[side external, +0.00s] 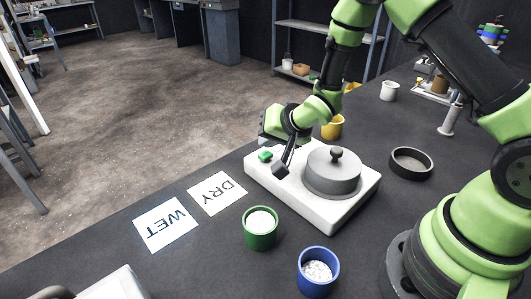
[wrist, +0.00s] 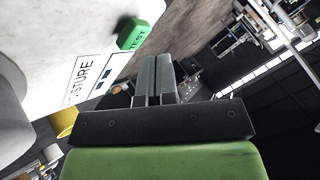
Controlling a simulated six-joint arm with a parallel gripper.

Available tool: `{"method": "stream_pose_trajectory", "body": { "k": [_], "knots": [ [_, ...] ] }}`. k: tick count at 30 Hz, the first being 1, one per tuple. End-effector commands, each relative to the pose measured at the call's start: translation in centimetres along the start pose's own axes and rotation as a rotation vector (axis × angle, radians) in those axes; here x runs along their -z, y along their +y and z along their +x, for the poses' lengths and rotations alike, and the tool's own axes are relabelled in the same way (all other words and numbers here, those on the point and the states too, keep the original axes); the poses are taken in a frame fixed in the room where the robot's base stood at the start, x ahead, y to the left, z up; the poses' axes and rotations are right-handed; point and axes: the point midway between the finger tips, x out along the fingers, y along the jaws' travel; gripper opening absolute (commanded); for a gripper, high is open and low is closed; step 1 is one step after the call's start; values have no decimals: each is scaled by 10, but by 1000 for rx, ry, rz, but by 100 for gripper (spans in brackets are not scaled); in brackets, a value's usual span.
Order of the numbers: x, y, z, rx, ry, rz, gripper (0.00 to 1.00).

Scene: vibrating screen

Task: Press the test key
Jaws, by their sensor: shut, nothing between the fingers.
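The green test key (side external: 265,155) sits at the far left end of the white moisture tester (side external: 326,217). In the wrist view the key (wrist: 132,34), marked TEST, lies just left of and beyond my fingertips. My gripper (side external: 286,163) is shut and empty, pointing down over the tester, between the key and the round grey lid (side external: 332,172). In the wrist view my gripper's fingers (wrist: 157,62) are together and appear apart from the key. A label ending in "STURE" (wrist: 83,77) shows beside the key.
DRY (side external: 217,192) and WET (side external: 166,224) cards lie left of the tester. A green cup (side external: 260,238) and a blue cup (side external: 317,282) of white material stand in front. A yellow cup (side external: 333,128) stands behind; a dark ring (side external: 410,175) lies right.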

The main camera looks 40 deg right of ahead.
Motion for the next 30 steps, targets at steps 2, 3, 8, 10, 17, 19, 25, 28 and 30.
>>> {"method": "stream_pose_trajectory", "body": {
  "k": [2, 3, 8, 10, 17, 19, 25, 28, 30],
  "knots": [
    [0, 0, 0, 0, 0, 0, 0],
    [0, 0, 0, 0, 0, 0, 0],
    [-2, 2, 3, -1, -1, 1, 0],
    [-4, 4, 5, -1, -1, 1, 0],
    [-4, 4, 6, 0, 0, 0, 0],
    [-4, 4, 6, 0, 0, 0, 0],
    [-5, 5, 6, 0, 0, 0, 0],
    [-5, 5, 7, 0, 0, 0, 0],
    [-6, 6, 8, 0, 0, 0, 0]
  ]
}}
